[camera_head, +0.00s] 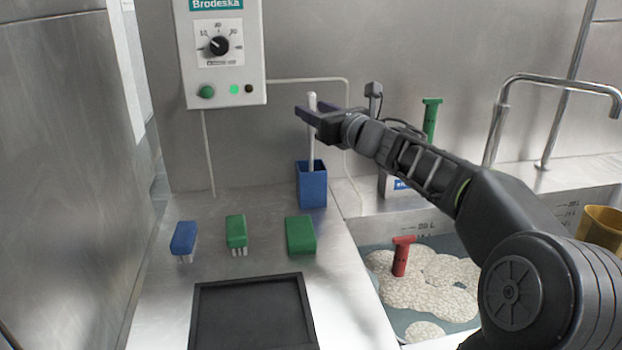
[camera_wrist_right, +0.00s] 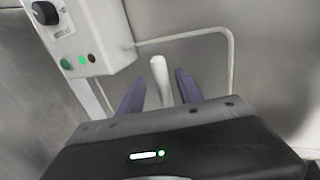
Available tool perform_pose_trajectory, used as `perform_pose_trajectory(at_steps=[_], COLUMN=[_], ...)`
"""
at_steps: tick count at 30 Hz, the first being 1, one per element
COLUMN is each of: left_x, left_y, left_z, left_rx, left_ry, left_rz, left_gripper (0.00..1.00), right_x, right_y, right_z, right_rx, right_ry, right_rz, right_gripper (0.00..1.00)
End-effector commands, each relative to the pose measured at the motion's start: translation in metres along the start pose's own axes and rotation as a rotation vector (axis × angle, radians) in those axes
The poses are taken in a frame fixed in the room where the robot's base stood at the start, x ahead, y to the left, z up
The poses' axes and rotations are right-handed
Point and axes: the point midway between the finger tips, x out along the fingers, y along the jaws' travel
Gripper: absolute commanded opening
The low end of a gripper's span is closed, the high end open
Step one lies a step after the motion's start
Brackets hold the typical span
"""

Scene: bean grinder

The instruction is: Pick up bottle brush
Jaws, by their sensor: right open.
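The bottle brush (camera_head: 311,132) has a white handle and stands upright in a blue square holder (camera_head: 312,188) on the steel counter, near the back wall. My right gripper (camera_head: 303,112) is at the upper part of the handle, with its fingers apart. In the right wrist view the white handle (camera_wrist_right: 160,80) shows between the two purple fingers of the gripper (camera_wrist_right: 160,88), with a gap on both sides. The brush's lower end is hidden in the holder. My left gripper is not in view.
A control box (camera_head: 219,55) hangs on the wall. At right is a sink with a red-handled tool (camera_head: 402,256) and a tap (camera_head: 497,122).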

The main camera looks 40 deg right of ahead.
Motion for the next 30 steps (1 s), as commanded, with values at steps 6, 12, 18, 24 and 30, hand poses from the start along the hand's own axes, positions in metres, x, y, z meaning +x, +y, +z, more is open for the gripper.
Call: perform_pose_trajectory(at_steps=[6,12,18,24,30], left_x=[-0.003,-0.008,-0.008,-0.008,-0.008], left_y=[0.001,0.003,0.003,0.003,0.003], left_z=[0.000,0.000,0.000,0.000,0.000], left_rx=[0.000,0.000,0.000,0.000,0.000], left_ry=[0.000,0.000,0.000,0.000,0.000], left_rz=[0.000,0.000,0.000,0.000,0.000], left_gripper=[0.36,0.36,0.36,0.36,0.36], right_x=[0.018,0.046,0.052,0.052,0.052], right_y=[-0.001,-0.003,-0.003,-0.003,-0.003], right_z=[-0.001,-0.001,-0.001,-0.001,-0.001], right_rx=[0.000,0.000,0.000,0.000,0.000], right_ry=[0.003,0.002,0.001,0.001,0.001], right_rz=[0.001,0.000,0.000,0.000,0.000], right_gripper=[0.42,0.42,0.42,0.42,0.42])
